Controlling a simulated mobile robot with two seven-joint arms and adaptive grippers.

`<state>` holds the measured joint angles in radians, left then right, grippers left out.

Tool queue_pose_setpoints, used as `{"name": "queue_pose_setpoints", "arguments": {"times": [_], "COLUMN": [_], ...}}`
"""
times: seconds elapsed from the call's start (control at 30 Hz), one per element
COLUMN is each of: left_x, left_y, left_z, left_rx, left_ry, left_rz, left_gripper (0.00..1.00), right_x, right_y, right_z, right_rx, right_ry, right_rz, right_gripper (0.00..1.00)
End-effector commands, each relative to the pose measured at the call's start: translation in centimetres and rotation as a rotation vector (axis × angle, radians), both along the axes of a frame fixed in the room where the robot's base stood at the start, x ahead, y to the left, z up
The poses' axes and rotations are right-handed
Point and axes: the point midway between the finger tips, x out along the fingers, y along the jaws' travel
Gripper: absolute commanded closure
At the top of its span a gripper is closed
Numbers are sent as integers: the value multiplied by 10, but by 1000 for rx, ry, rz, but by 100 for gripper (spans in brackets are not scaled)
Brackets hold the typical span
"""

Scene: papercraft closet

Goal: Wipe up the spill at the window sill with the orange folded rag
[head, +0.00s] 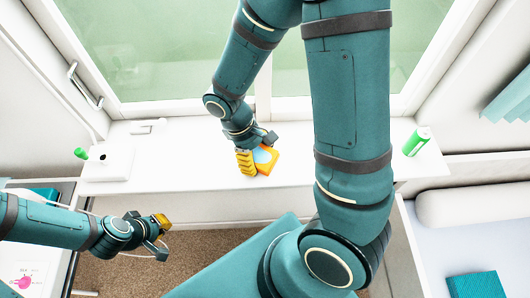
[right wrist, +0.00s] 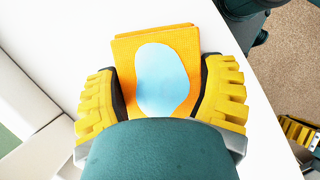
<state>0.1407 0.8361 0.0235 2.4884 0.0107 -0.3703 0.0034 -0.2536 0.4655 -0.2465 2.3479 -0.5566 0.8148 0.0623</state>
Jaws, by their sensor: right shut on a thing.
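The orange folded rag (head: 268,164) lies flat on the white window sill (head: 340,172), near its middle. My right gripper (head: 258,159) points down over it and is shut on it; in the right wrist view the rag (right wrist: 127,48) sits between the two yellow fingers (right wrist: 162,100). A light blue oval patch (right wrist: 163,80) shows on the rag's upper face; I cannot tell if it is the spill. No other spill shows on the visible sill; the arm and rag hide part of it. My left gripper (head: 157,236) is open and empty, low on the left, away from the sill.
A green can (head: 416,141) stands at the sill's right end. A white box (head: 108,164) with a green knob-like thing (head: 81,153) is at the left end, and a small white item (head: 141,129) lies behind it. The sill between rag and box looks clear. The window stands behind.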

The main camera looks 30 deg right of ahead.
Motion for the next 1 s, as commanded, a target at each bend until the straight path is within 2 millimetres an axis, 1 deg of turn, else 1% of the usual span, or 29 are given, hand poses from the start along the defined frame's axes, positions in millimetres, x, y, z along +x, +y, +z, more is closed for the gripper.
{"name": "queue_pose_setpoints", "arguments": {"times": [0.03,0.33,0.63,0.77,1.0], "left_x": [0,0,0,0,0], "left_y": [0,0,0,0,0], "left_z": [0,1,-2,-2,-3], "left_rx": [0,0,0,0,0], "left_ry": [0,0,0,0,0], "left_rz": [0,0,0,0,0], "left_gripper": [100,100,100,100,100], "right_x": [3,12,14,13,5], "right_y": [6,31,42,41,21], "right_z": [-1,1,-2,-2,-4], "right_rx": [5,3,2,3,-2], "right_ry": [-4,-3,-2,-2,6], "right_rz": [8,6,4,1,-4], "right_gripper": [60,61,61,61,60]}}
